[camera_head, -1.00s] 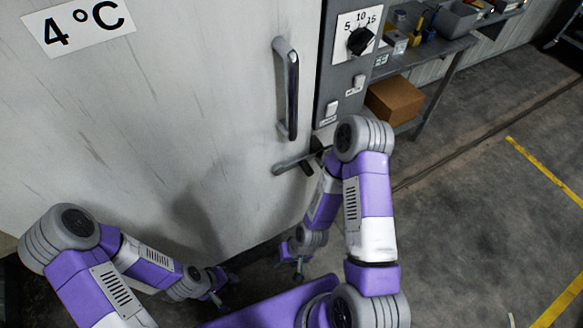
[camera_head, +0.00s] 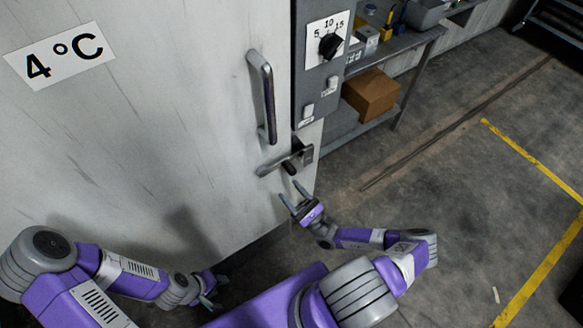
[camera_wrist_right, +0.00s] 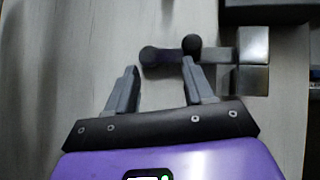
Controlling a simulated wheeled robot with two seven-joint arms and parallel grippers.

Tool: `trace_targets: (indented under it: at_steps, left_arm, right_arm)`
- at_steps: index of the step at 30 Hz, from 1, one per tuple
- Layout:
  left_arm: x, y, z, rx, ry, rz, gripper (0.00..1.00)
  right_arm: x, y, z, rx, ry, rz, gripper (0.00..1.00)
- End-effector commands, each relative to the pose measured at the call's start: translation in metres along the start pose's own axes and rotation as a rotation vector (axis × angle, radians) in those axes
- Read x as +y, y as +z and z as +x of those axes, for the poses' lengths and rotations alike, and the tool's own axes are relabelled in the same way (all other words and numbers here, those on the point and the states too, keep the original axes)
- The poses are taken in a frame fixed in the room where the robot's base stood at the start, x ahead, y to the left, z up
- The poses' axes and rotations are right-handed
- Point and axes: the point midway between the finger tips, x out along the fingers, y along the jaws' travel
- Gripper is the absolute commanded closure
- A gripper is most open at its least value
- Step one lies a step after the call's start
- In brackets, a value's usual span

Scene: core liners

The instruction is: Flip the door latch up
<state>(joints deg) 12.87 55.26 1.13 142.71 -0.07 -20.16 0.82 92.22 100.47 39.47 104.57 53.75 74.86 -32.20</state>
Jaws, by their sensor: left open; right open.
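The door latch (camera_head: 286,160) is a metal lever on the white door (camera_head: 150,130), below the vertical handle (camera_head: 264,98). It lies nearly level, slanting slightly down to the left, with a dark knob at its right part. In the right wrist view the latch (camera_wrist_right: 163,56) lies just beyond the fingertips, its dark knob near the right finger. My right gripper (camera_head: 289,194) is open and empty, just below the latch; I cannot tell whether a finger touches it. My left gripper (camera_head: 219,288) is open, low by the door, away from the latch.
A grey control panel (camera_head: 315,82) with a dial and switches stands right of the handle. A shelf table (camera_head: 398,48) with a cardboard box (camera_head: 370,93) stands beyond it. The floor (camera_head: 440,190) at the right is clear, with yellow lines.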

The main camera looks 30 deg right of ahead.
Motion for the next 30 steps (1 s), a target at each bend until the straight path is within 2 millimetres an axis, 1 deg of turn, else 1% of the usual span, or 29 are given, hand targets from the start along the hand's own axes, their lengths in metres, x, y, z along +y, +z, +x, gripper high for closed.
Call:
trace_targets:
  at_steps: [1,3,6,8,15,18,23,30]
  left_arm:
    - [0.0,0.0,-0.001,0.0,0.0,0.0,0.57]
    - [0.001,0.0,-0.002,0.0,0.0,0.0,0.57]
    - [0.001,0.0,-0.002,0.0,0.0,0.0,0.57]
    - [0.001,0.0,-0.002,0.0,0.0,0.0,0.57]
    - [0.001,0.0,-0.004,0.0,0.0,0.0,0.57]
    - [0.001,0.0,-0.004,0.0,0.0,0.0,0.57]
    - [0.001,0.0,-0.004,0.0,0.0,0.0,0.57]
    - [0.001,0.0,-0.004,0.0,0.0,0.0,0.57]
  right_arm:
    - [-0.015,0.002,-0.006,-0.008,-0.064,-0.029,0.48]
    - [-0.029,0.005,-0.01,-0.018,-0.117,-0.054,0.48]
    - [-0.036,0.006,-0.006,-0.024,-0.145,-0.066,0.48]
    - [-0.037,0.007,0.002,-0.026,-0.144,-0.066,0.48]
    - [-0.041,0.008,0.041,-0.025,-0.138,-0.063,0.48]
    - [-0.043,0.008,0.052,-0.024,-0.138,-0.064,0.48]
    - [-0.044,0.008,0.061,-0.023,-0.137,-0.063,0.48]
    - [-0.044,0.008,0.062,-0.022,-0.137,-0.063,0.48]
